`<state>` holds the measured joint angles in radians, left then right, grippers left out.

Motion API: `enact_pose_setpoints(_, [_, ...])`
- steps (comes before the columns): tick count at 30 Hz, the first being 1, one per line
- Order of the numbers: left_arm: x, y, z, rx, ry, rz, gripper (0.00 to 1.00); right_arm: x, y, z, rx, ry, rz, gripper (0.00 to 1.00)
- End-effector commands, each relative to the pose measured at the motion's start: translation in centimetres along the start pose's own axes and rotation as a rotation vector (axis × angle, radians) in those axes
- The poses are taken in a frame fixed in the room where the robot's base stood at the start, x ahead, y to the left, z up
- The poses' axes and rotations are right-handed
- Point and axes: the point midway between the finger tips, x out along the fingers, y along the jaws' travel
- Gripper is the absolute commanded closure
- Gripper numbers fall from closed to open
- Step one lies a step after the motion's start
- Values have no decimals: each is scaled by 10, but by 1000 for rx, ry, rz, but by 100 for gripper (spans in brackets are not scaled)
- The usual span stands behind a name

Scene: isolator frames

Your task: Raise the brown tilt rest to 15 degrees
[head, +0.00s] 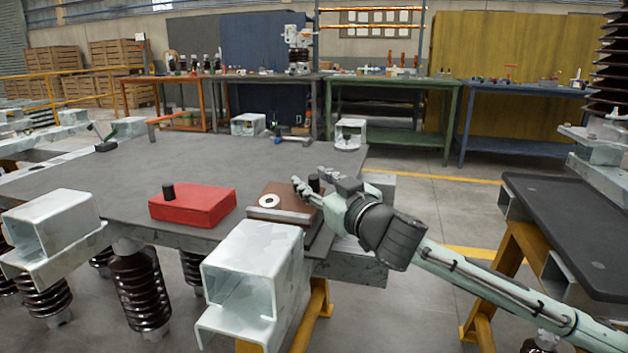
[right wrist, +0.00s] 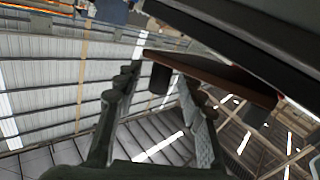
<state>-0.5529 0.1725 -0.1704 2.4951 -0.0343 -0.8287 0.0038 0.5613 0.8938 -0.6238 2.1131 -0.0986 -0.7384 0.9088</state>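The brown tilt rest (head: 281,188) lies near the right front edge of the grey table in the head view. A white ring-shaped disc (head: 268,201) is on its top, and a short black knob (head: 314,181) stands by its right side. My right gripper (head: 311,187) is at that knob. In the right wrist view, the fingers of my right gripper (right wrist: 157,82) are apart, with the dark knob (right wrist: 157,77) between their tips and the brown rest (right wrist: 225,75) beyond. Contact with the knob is unclear. The rest's tilt angle cannot be read. My left gripper is out of view.
White metal channel pieces (head: 255,255) stand along the table's front. The grey table (head: 210,155) is mostly clear behind the rest. A dark bench (head: 575,230) stands at the right.

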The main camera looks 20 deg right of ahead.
Motion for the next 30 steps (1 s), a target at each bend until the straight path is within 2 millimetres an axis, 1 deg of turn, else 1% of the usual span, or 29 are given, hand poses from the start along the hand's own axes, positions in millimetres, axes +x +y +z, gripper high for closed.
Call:
enact_pose_setpoints(7, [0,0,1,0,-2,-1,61,1,0,0,0,0,0,61])
enact_pose_setpoints(8, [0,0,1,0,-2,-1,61,1,0,0,0,0,0,63])
enact_pose_setpoints(15, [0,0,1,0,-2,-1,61,1,0,0,0,0,0,93])
enact_pose_setpoints(17, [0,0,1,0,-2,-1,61,1,0,0,0,0,0,100])
enact_pose_setpoints(30, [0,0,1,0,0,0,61,0,-1,0,-7,9,1,100])
